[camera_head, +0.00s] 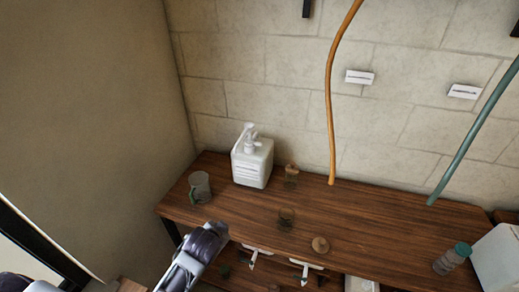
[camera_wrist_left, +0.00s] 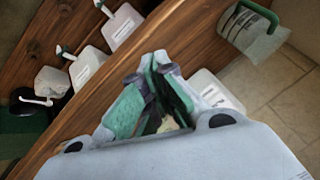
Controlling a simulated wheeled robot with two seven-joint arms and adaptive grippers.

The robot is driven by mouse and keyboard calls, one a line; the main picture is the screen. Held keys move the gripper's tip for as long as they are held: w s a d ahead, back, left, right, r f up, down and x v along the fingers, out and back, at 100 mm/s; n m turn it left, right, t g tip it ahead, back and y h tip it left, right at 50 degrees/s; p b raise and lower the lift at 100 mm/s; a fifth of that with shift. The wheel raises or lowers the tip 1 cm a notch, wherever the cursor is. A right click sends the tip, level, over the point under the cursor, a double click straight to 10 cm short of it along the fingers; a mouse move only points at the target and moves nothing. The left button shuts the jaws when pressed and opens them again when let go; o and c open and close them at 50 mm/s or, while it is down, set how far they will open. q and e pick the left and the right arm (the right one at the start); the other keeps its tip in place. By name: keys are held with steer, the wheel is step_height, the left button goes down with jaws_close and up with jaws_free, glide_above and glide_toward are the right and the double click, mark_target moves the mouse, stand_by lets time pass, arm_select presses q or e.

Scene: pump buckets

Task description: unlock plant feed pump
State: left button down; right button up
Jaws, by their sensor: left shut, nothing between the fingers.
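A white square pump container (camera_head: 252,163) with a pump head stands on the wooden table near the wall. Its label text is too small to read. More white pump containers sit lower, below the table's front edge; their pump heads (camera_head: 254,257) show in the head view. In the left wrist view several are seen, one at the top (camera_wrist_left: 122,25) and another beside it (camera_wrist_left: 86,66). I cannot tell which one holds plant feed. My left gripper (camera_head: 214,233) is at the table's front edge, shut and empty; its green-padded fingers (camera_wrist_left: 160,68) meet in the wrist view. My right gripper is not in view.
A grey cup with a green handle (camera_head: 199,186) stands at the table's left. Glass jars (camera_head: 286,218), a round wooden disc (camera_head: 320,244) and a green-capped bottle (camera_head: 453,258) are also on it. An orange hose (camera_head: 330,100) and a green hose (camera_head: 475,135) hang behind.

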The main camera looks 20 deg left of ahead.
mark_target(258, 144)
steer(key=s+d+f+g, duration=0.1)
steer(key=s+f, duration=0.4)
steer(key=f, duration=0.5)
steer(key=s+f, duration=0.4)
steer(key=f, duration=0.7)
arm_select(q)
steer(key=w+d+r+m+t+h, duration=0.1)
steer(key=w+d+r+m+t, duration=0.1)
steer(key=w+r+m+t, duration=0.3)
steer(key=w+d+r+m+t+h, duration=0.1)
steer(key=w+d+r+m+t, duration=0.1)
steer(key=w+r+m+t, duration=0.3)
steer(key=w+r+m, duration=0.3)
steer(key=w, duration=0.4)
steer(key=shift+d+m+h, duration=0.25)
steer(key=shift+m+h, duration=0.05)
steer(key=shift+m, duration=0.1)
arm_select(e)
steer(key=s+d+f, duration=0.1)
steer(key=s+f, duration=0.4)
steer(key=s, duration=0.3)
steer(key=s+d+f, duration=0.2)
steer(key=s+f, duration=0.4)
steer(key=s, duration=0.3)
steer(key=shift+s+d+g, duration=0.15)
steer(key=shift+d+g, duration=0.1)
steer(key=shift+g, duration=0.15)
arm_select(q)
steer(key=shift+w, duration=0.15)
